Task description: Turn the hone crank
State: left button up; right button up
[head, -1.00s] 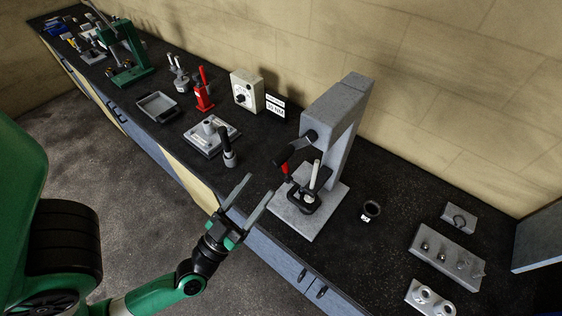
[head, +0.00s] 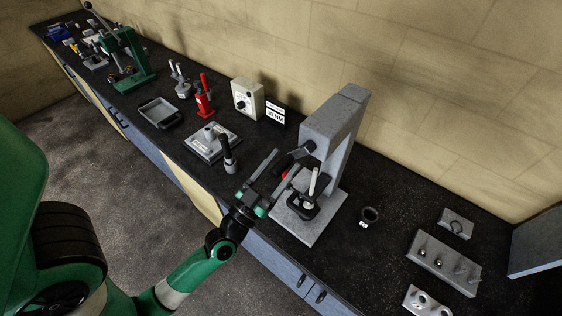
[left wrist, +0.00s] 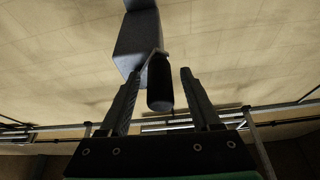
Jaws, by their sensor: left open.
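The grey hone stand (head: 333,125) rises from a flat base plate on the bench. Its crank has a dark hub (head: 308,147) on the near left side of the column and a black handle. In the left wrist view the black crank handle (left wrist: 160,84) hangs from the grey stand (left wrist: 137,40) and lies between my fingers, with gaps on both sides. My left gripper (head: 287,160) is open around the handle; it also shows in the left wrist view (left wrist: 159,74). In the head view a finger partly hides the handle. My right gripper is not in view.
A dark clamp with a pale rod (head: 313,182) and a red part stands on the hone base. A black-handled tool (head: 228,155) stands close left of my gripper. A small black ring (head: 370,214) and a grey block with pins (head: 442,262) lie to the right.

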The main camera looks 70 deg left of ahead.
pick_arm(q)
grip_shut()
dwell(0.3)
dwell(1.1)
